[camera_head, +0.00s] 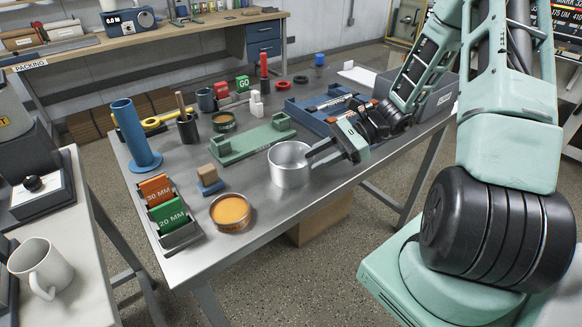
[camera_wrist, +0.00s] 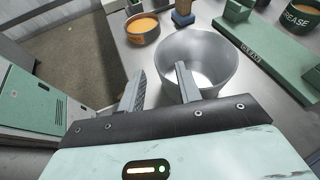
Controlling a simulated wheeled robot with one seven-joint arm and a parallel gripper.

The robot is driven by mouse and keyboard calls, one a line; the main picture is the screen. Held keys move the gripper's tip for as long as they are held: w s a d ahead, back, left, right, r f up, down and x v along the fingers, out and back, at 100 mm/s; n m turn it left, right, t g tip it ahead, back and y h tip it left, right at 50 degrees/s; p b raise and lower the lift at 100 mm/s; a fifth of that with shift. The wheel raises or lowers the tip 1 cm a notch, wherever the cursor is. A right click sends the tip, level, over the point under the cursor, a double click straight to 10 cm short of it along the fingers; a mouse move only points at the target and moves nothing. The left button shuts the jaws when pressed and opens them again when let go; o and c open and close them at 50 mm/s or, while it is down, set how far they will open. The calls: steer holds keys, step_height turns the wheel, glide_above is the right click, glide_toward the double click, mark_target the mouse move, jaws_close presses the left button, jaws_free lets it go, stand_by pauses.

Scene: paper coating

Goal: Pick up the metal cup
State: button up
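The metal cup (camera_head: 287,177) is a shiny, empty, open-topped silver vessel. It stands upright on the metal table, right of the orange-filled tin. My gripper (camera_head: 311,155) reaches in from the right at the cup's rim. In the wrist view the cup (camera_wrist: 215,60) is just ahead of my gripper (camera_wrist: 160,80). The fingers are apart: one appears outside the near left wall, the other reaches over the rim into the mouth. The near wall shows between or beside them. I cannot tell whether either finger touches the wall.
The orange-filled tin (camera_head: 231,212) and a wooden-handled blue block (camera_head: 209,180) stand left of the cup. A green tray (camera_head: 253,141) lies close behind it. A blue tray (camera_head: 325,110) is at the back right. Bare table (camera_head: 262,222) lies in front of the cup.

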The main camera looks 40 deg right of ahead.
mark_target(290, 172)
steer(key=x, duration=0.5)
steer(key=shift+a+p, duration=0.15)
steer(key=shift+p, duration=0.25)
jaws_close()
